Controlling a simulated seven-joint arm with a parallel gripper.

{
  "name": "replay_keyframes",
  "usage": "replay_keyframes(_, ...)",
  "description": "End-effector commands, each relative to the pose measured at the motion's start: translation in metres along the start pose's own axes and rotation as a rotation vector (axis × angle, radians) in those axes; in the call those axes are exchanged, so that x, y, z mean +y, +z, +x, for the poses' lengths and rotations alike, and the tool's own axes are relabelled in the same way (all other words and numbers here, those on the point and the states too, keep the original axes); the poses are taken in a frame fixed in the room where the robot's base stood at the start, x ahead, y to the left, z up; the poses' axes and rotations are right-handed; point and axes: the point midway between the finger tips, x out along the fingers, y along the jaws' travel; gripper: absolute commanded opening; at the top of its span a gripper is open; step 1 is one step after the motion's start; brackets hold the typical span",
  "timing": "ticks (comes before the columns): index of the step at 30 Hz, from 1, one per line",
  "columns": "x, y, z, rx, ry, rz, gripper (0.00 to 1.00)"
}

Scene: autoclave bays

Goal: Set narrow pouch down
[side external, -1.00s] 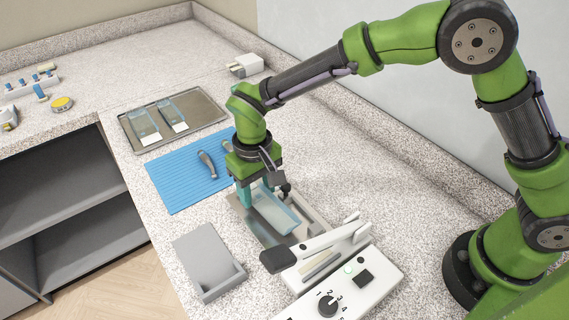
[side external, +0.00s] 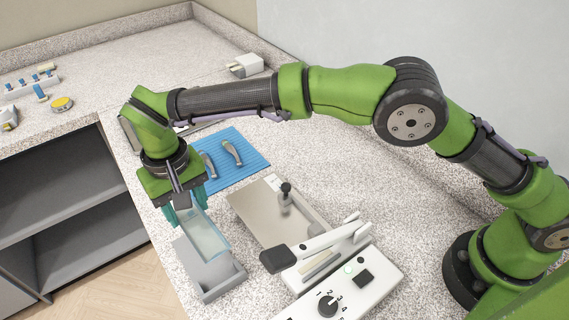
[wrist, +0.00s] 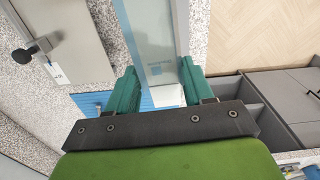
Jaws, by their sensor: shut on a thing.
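The narrow pouch (side external: 205,236) is a clear, blue-tinted sleeve with a white end. My gripper (side external: 184,216) is shut on it near one end and holds it in the air, tilted, at the front of the counter. In the side view the pouch overlaps the grey open-topped box (side external: 212,272); I cannot tell the height between them. In the wrist view the pouch (wrist: 156,40) runs away from between the teal fingers of my gripper (wrist: 155,92). The metal tray with two pouches is mostly hidden behind my arm.
A shallow metal tray with a black-knobbed post (side external: 285,200) lies right of the grey box. A white sealer (side external: 340,280) with a lever stands at the front right. A blue ribbed mat (side external: 240,165) holds two grey-handled tools. Open shelves lie below the counter at left.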

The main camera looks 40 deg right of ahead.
Motion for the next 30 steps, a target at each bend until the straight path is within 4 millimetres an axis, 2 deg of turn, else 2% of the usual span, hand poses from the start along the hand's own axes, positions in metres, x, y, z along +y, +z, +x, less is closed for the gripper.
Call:
replay_keyframes(4,-0.005,-0.003,-0.002,0.003,-0.01,0.043,0.24)
replay_keyframes(9,-0.005,-0.001,0.027,-0.005,-0.008,0.056,0.24)
replay_keyframes(14,-0.005,-0.001,0.042,-0.003,-0.011,0.056,0.24)
replay_keyframes(22,-0.005,-0.001,0.083,-0.004,-0.009,0.055,0.24)
replay_keyframes(30,-0.006,-0.002,0.089,-0.002,-0.011,0.055,0.24)
